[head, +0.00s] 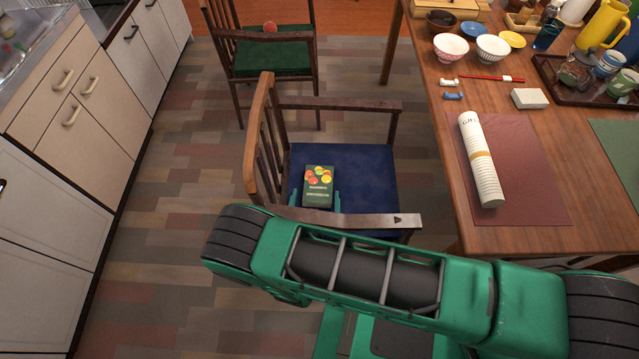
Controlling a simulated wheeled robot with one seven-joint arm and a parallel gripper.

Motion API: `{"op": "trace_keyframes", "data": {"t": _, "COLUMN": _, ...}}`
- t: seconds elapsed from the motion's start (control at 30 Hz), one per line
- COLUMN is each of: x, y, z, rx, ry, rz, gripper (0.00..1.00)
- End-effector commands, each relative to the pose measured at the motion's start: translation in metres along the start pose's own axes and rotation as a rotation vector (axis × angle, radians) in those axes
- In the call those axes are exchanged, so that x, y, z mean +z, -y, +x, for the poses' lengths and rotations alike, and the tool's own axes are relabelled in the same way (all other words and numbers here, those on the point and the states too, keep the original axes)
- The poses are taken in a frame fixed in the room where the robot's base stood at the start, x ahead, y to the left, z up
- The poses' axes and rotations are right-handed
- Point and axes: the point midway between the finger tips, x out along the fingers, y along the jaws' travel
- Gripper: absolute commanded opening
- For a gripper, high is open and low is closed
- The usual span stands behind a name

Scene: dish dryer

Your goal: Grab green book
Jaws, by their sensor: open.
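The green book (318,194), with red and yellow round shapes on its cover, is at the blue seat (365,165) of the nearer wooden chair. My gripper (317,199) is open, with one teal finger at the left side of the book and the other at its right side. Whether the fingers touch the book cannot be told. The chair's armrest and my green arm hide the rest of the gripper and the lower part of the scene.
The chair's backrest (262,140) stands left of the book, and its near armrest (350,218) crosses close to my arm. A wooden table (450,200) with a rolled newspaper (481,160) and dishes is at right. Cabinets (75,110) line the left; floor between is clear.

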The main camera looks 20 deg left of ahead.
Motion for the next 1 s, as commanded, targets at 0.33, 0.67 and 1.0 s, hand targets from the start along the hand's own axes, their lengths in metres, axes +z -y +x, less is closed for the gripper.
{"op": "trace_keyframes", "data": {"t": 0.33, "x": -0.001, "y": -0.004, "z": 0.031, "rx": 0.004, "ry": -0.001, "rz": 0.001, "gripper": 1.0}}
{"op": "trace_keyframes", "data": {"t": 0.67, "x": -0.002, "y": -0.008, "z": 0.071, "rx": 0.005, "ry": 0.0, "rz": 0.003, "gripper": 1.0}}
{"op": "trace_keyframes", "data": {"t": 1.0, "x": -0.002, "y": -0.009, "z": 0.071, "rx": 0.005, "ry": 0.0, "rz": 0.002, "gripper": 0.69}}
